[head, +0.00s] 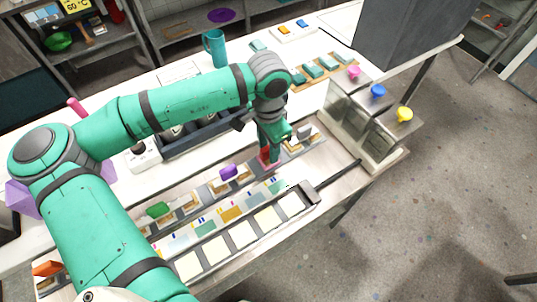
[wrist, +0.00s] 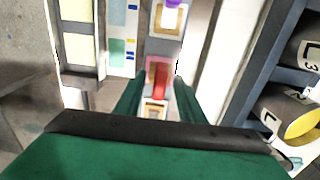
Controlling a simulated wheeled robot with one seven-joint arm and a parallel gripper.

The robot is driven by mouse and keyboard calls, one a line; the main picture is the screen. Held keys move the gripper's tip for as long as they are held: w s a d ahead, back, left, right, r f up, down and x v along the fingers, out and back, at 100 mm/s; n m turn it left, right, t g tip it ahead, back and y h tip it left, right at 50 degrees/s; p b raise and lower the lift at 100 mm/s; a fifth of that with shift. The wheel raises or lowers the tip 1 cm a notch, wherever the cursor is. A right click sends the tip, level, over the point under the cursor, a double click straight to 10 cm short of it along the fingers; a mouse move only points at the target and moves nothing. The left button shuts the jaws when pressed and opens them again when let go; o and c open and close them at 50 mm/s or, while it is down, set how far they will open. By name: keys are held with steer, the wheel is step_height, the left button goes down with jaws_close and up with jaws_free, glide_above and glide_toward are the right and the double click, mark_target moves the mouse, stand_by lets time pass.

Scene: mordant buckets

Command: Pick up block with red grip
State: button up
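The block with the red grip shows in the head view (head: 267,158), low under my gripper and partly hidden by it. In the wrist view its red grip (wrist: 159,76) stands upright between the fingers. My gripper (head: 272,143) points down over this block. In the wrist view my gripper (wrist: 158,88) has its two dark green fingers apart, one on each side of the red grip, with a gap at each side. The gripper looks open and holds nothing.
Blocks with a purple grip (head: 228,172), a green grip (head: 158,210) and a grey grip (head: 304,132) stand in the same row. A strip of pale squares (head: 243,236) lies in front. A dark rack (head: 192,139) with jars is behind. Stepped containers (head: 364,132) stand at right.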

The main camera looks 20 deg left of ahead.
steer(key=shift+f, duration=0.75)
jaws_close()
steer(key=shift+s, duration=0.1)
steer(key=shift+r, duration=0.1)
steer(key=shift+r, duration=0.4)
step_height(320, 180, up, 3)
steer(key=shift+f, duration=0.2)
steer(key=s+d+r, duration=0.3)
steer(key=s+r, duration=0.6)
steer(key=s, duration=0.4)
steer(key=shift+s+r, duration=0.25)
steer(key=shift+s, duration=0.05)
